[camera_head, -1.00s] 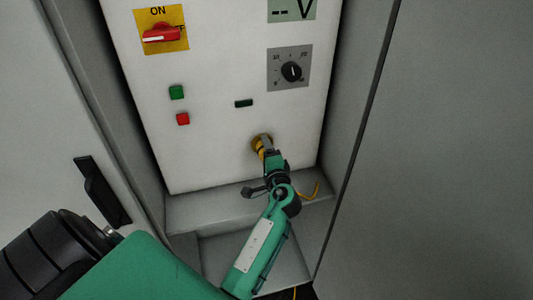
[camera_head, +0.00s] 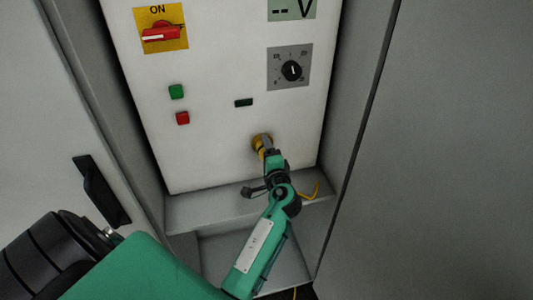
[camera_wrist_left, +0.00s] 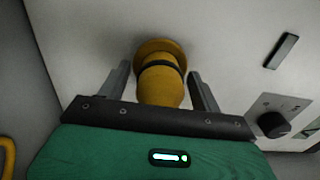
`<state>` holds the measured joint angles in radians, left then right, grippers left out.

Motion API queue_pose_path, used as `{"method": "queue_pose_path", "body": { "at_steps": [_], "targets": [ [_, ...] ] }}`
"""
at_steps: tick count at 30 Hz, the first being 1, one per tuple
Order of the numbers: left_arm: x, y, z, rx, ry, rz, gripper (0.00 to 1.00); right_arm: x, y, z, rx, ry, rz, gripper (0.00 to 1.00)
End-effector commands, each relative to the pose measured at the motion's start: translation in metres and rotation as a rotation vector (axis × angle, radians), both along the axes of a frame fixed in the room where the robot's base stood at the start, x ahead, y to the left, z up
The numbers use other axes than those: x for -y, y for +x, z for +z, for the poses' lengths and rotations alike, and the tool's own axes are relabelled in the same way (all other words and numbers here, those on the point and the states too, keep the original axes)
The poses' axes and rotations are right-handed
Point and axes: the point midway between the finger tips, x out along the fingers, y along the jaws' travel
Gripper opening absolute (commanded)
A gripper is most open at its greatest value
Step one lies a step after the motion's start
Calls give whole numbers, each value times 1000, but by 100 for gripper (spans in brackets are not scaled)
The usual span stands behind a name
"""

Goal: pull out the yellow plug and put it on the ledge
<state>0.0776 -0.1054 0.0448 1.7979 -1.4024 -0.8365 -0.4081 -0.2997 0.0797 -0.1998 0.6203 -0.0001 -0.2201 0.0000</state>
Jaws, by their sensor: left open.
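The yellow plug (camera_wrist_left: 160,82) sits in its round yellow socket on the white panel, with a dark ring around its body. In the head view the plug (camera_head: 262,144) is partly hidden by my gripper. My left gripper (camera_wrist_left: 160,82) is open, with one finger on each side of the plug and a gap visible on both sides. In the head view my left gripper (camera_head: 267,155) reaches the plug from below. The grey ledge (camera_head: 200,210) runs along the foot of the panel. My right gripper is not in view.
The panel carries a red ON switch (camera_head: 161,33), a green button (camera_head: 176,92), a red button (camera_head: 182,118) and a black dial (camera_head: 291,70). Grey cabinet walls stand close on both sides. A yellow cable (camera_head: 312,193) hangs over the ledge at the right.

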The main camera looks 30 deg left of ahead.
Motion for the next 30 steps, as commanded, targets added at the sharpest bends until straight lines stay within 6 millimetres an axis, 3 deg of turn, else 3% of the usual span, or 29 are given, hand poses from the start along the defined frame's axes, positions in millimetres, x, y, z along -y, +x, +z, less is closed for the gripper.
{"method": "queue_pose_path", "body": {
  "at_steps": [5,14,30],
  "targets": [
    [0,0,0,0,0,0,65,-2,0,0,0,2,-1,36],
    [0,0,0,0,0,0,7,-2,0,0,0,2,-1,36],
    [13,-11,0,0,0,0,6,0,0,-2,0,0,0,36]
  ]
}}
